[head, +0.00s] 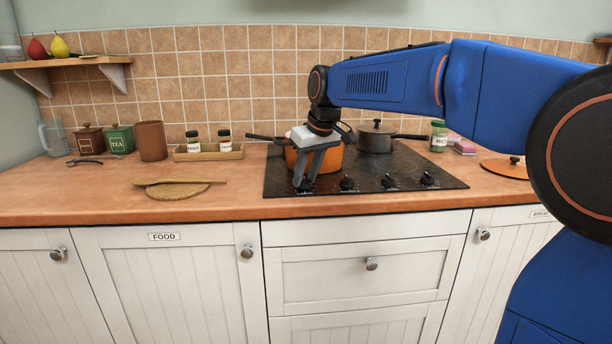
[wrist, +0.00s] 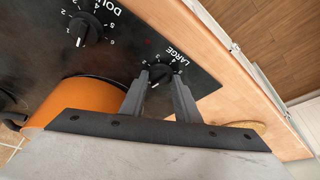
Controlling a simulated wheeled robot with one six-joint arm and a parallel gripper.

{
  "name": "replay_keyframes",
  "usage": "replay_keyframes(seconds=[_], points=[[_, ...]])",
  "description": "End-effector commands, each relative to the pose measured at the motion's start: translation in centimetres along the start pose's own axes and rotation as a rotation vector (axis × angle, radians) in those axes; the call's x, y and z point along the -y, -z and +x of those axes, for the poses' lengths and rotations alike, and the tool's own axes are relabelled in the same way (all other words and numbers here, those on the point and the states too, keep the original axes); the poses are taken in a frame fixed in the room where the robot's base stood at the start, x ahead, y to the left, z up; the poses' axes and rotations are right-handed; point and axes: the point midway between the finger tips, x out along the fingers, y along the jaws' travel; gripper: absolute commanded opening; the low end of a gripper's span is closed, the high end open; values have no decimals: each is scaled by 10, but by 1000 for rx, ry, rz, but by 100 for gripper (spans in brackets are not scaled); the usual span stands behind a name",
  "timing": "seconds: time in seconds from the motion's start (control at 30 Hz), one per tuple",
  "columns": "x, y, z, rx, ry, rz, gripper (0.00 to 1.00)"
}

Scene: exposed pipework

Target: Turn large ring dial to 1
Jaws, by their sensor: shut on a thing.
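The large ring dial (wrist: 160,72) is a small black knob on the cooktop, beside the word LARGE in the wrist view. My gripper (wrist: 160,78) is shut on it, one finger on each side. A white mark shows on the knob's near side, but I cannot tell which number it indicates. In the head view my gripper (head: 304,184) points down at the leftmost knob at the cooktop's front, and its fingers mostly hide that knob.
The black cooktop (head: 410,165) has several other knobs, including the neighbouring one (head: 347,182). An orange pot (head: 330,160) stands close behind my gripper, with a grey lidded pot (head: 376,137) behind right. A board (head: 178,190) lies left.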

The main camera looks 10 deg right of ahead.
Motion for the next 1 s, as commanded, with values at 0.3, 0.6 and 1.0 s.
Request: replay_keyframes(seconds=[0.3, 0.6, 1.0], points=[[3, 1, -1, -3, -101, 240, 7], [5, 2, 0, -1, -186, 447, 7], [5, 2, 0, -2, -241, 584, 7]])
